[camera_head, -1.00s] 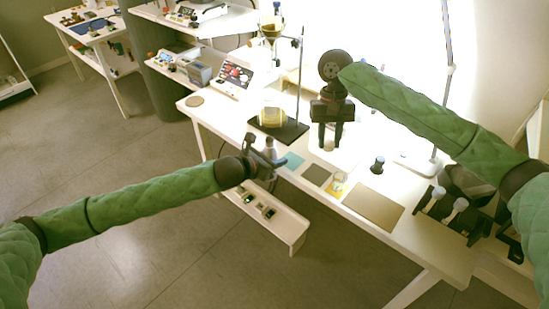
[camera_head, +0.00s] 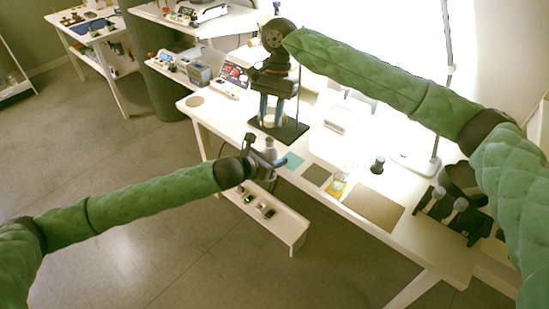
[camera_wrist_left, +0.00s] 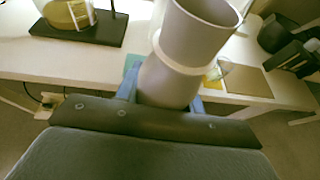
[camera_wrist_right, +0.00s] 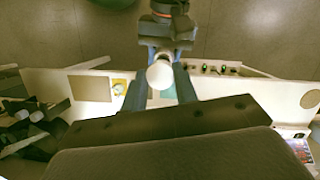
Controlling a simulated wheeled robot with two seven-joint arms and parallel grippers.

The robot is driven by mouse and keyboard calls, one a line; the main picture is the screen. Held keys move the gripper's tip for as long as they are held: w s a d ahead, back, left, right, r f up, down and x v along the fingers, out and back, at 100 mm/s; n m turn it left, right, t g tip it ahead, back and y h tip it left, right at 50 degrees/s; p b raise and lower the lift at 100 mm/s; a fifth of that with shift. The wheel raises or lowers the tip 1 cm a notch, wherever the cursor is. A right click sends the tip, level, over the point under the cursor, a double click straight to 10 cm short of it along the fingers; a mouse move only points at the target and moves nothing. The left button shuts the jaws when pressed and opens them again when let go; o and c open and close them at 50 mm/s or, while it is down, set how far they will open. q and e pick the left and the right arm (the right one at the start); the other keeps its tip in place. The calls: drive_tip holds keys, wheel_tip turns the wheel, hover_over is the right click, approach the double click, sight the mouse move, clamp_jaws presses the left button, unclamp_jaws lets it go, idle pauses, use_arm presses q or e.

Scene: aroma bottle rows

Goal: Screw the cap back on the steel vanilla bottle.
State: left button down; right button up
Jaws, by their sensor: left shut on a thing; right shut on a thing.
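The steel bottle (camera_head: 269,147) is held upright by my left gripper (camera_head: 262,156), just off the table's front edge. In the left wrist view the bottle (camera_wrist_left: 180,80) is grey with a pale collar and a wide, uncapped mouth; the blue fingers close on its lower body. My right gripper (camera_head: 268,120) points down, behind and above the bottle in the head view. It is shut on a pale round cap (camera_wrist_right: 160,74), seen between its fingertips in the right wrist view. There my left gripper (camera_wrist_right: 168,25) lies just beyond the cap, apart from it. The cap's underside is hidden.
A dark stand base (camera_head: 291,133) is close to my right gripper; its yellow flask (camera_wrist_left: 70,12) shows in the left wrist view. Teal (camera_head: 293,160) and tan (camera_head: 375,208) mats lie along the table front. A dark bottle (camera_head: 377,166) and bottle rack (camera_head: 450,213) stand right.

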sight(268, 147)
drive_tip(key=shift+a+m, duration=0.1)
drive_tip(key=shift+m, duration=0.6)
drive_tip(key=shift+f, duration=2)
drive_tip(key=shift+s, duration=0.1)
drive_tip(key=shift+f, duration=0.85)
drive_tip(key=shift+f, duration=0.55)
